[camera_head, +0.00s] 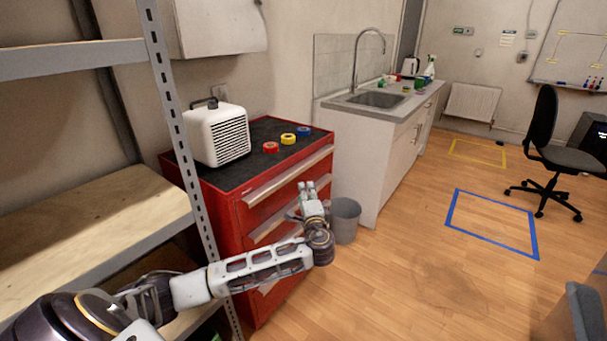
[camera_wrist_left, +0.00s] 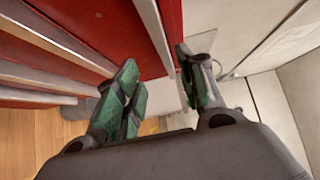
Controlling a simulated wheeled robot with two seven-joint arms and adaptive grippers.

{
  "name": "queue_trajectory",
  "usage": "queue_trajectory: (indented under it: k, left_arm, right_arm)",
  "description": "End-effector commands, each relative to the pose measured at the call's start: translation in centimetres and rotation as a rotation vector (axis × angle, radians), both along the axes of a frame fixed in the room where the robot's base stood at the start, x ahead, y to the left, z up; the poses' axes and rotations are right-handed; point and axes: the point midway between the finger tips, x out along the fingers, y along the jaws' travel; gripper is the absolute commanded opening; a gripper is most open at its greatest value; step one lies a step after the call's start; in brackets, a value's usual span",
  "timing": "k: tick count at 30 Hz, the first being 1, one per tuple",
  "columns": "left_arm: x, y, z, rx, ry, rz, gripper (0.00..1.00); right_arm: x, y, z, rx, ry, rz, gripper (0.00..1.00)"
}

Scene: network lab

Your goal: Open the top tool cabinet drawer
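The red tool cabinet (camera_head: 229,217) stands in the middle of the head view, with a black top. Its top drawer carries a long pale handle rail (camera_head: 283,178) and looks shut. My left gripper (camera_head: 307,187) is in front of the cabinet's right part, just below the top rail in the picture, fingers pointing up. In the left wrist view the green-padded fingers (camera_wrist_left: 157,72) are apart, and a pale handle rail (camera_wrist_left: 153,28) shows between them. I cannot tell whether they touch it. Part of the drawer front is hidden by my arm. My right gripper is out of view.
A white heater-like box (camera_head: 216,134) and tape rolls (camera_head: 288,139) sit on the cabinet. A metal shelf (camera_head: 85,215) stands close on the left. A grey bin (camera_head: 345,219) and sink counter (camera_head: 372,150) stand to the right. The wooden floor (camera_head: 420,270) in front is clear.

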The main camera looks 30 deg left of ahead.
Motion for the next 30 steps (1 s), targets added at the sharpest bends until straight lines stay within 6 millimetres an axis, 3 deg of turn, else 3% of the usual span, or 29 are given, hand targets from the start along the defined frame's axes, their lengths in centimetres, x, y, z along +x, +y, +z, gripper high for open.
queue_trajectory:
  k: [14, 30]
  left_arm:
    - [1.1, 0.9, -0.1, 0.0, 0.001, 0.002, 0.39]
    - [6.0, 5.1, 0.0, 0.0, 0.0, 0.002, 0.39]
  right_arm:
    - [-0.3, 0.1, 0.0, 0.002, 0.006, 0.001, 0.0]
    - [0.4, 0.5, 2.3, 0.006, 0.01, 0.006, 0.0]
